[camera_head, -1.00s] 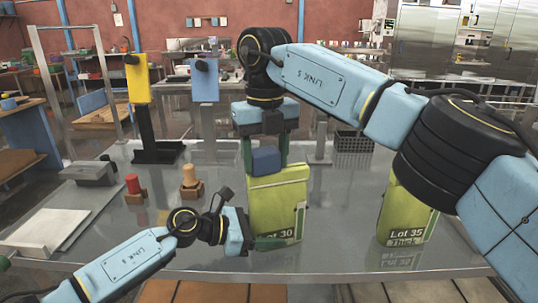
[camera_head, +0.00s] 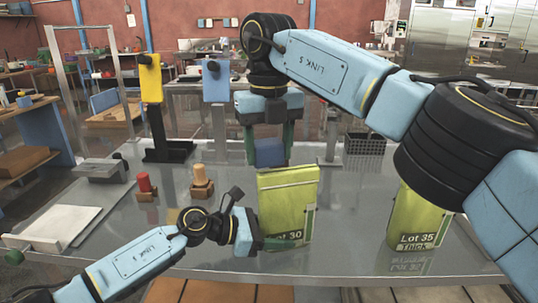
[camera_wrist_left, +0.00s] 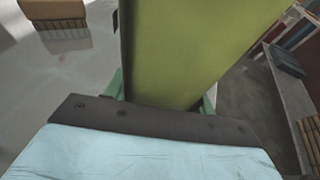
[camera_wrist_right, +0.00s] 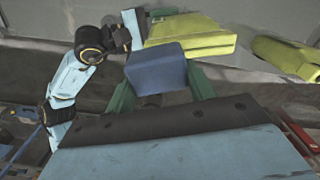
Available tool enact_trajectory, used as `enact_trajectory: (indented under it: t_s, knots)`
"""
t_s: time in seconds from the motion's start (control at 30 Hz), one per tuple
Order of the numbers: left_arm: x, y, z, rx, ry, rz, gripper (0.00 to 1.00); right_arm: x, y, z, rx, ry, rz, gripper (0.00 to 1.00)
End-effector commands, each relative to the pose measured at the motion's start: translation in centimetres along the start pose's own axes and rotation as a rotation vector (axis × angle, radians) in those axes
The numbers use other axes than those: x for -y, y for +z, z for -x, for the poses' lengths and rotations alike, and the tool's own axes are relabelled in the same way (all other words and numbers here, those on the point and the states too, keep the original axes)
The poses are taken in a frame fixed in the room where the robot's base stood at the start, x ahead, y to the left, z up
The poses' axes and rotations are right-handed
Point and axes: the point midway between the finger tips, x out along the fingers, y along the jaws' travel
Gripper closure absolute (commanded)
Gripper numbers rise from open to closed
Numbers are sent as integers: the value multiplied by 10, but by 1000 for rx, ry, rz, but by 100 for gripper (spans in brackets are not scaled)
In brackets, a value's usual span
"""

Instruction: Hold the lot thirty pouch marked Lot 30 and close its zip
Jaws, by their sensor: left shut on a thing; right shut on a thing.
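The green Lot 30 pouch (camera_head: 287,206) stands upright at the table's front, its label partly hidden by my left gripper (camera_head: 258,236). In the left wrist view the pouch (camera_wrist_left: 185,50) sits between the green fingers, and my left gripper is shut on its lower left side. My right gripper (camera_head: 268,146) points down above the pouch's top edge, shut on a blue block (camera_head: 270,153). In the right wrist view the block (camera_wrist_right: 157,65) is between the fingers, close to the pouch's top (camera_wrist_right: 190,35). Whether they touch, and whether the zip is closed, I cannot tell.
A green Lot 35 Thick pouch (camera_head: 420,217) stands to the right. Red (camera_head: 144,184) and orange (camera_head: 200,178) pegs on wooden bases, a yellow stand (camera_head: 150,80) and a pale board (camera_head: 62,227) are on the left. A dark basket (camera_head: 365,143) is behind.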

Motion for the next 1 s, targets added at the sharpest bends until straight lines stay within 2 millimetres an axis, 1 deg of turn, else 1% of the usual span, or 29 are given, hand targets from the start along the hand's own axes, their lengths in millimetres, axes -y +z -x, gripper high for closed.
enact_trajectory:
  t_s: [0.3, 0.47, 1.0]
  knots:
    - [0, -1, 0, -1, 0, 0, 58, 0, 0, 27, 2, -2, -1, 69]
    - [0, -1, 0, -1, 0, 0, 58, 0, 0, 37, 2, -1, -1, 69]
    - [0, -1, 0, -1, 0, 1, 58, 0, 0, 39, 1, 0, 0, 69]
